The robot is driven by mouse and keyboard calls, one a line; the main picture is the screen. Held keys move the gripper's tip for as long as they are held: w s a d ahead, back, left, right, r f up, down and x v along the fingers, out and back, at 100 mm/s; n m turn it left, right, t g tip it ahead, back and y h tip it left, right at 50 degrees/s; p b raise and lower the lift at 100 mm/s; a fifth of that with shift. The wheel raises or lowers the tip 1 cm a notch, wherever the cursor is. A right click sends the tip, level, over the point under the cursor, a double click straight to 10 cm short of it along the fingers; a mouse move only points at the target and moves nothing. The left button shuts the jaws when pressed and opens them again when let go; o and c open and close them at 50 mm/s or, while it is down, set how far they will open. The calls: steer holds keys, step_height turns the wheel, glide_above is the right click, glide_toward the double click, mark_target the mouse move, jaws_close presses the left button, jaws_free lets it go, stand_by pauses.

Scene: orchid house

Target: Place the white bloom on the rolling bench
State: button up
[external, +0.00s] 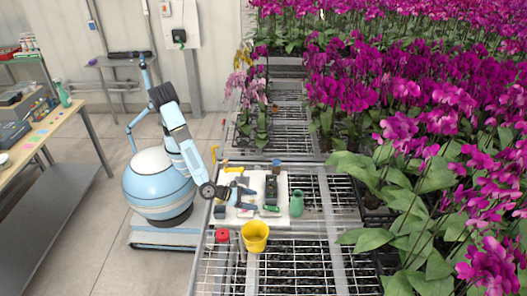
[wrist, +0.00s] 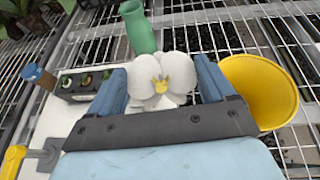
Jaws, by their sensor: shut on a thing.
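The white bloom (wrist: 160,80) has rounded white petals and a yellow centre. In the wrist view it sits between the two blue fingers of my gripper (wrist: 158,88), which is shut on it. In the external view my gripper (external: 240,190) is low over the white board on the rolling bench (external: 335,220); the bloom is too small to make out there. The bench is a metal frame with wire mesh, which also shows in the wrist view (wrist: 200,35). I cannot tell whether the bloom touches anything below it.
On the bench are a white board (wrist: 65,115), a green vase (external: 297,203), a yellow bucket (external: 255,237), a red item (external: 222,235), a black tray of small plants (external: 271,188) and a blue-brown jar (external: 276,166). Purple orchids (external: 420,100) crowd the right. Bare mesh lies right of the vase.

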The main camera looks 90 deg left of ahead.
steer(key=w+a+y, duration=0.1)
steer(key=w+a, duration=0.4)
steer(key=a, duration=0.3)
steer(key=w+a+r+n, duration=0.1)
steer(key=w+a, duration=0.3)
steer(key=a, duration=0.4)
steer(key=w+a+y, duration=0.1)
steer(key=w+a, duration=0.4)
steer(key=a, duration=0.2)
steer(key=w+a+n, duration=0.1)
steer(key=a, duration=2.1)
steer(key=shift+w+g+y, duration=0.3)
steer(key=shift+y, duration=0.1)
steer(key=shift+n, duration=0.3)
